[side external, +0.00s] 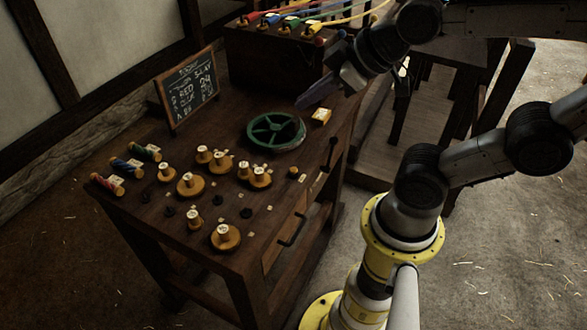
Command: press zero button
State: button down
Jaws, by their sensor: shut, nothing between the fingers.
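No button marked zero can be made out for certain in the side external view. A small pale block (321,116) with a light top sits on the dark wooden bench (225,95), right of the green spoked wheel (275,131). A small orange knob (293,171) sits near the bench's right edge. Either could be a button; their markings are too small to read. My gripper (301,104) is shut and empty. It points down and left, appearing just above and behind the wheel in the picture. Its height over the bench is hard to judge.
Several wooden pegs and discs (190,184) stand on the front of the bench. Coloured spools (127,168) lie at its left. A chalkboard (188,90) stands behind them. A raised box (272,58) with coloured ropes is at the back. Black handles (295,230) stick out at the front right.

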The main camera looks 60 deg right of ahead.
jog(key=w+d+f+n+t, duration=0.2)
jog(key=w+f, duration=0.1)
jog(key=w, duration=0.3)
jog(key=g+h, duration=0.2)
jog(key=h, duration=0.1)
send_over(294, 171)
notch_tip(294, 171, down, 13)
jog(key=shift+s+d, duration=0.25)
jog(key=shift+s, duration=0.2)
jog(key=shift+f, duration=0.2)
jog(key=shift+f, duration=4.25)
jog(key=shift+f, duration=0.1)
jog(key=shift+f, duration=0.3)
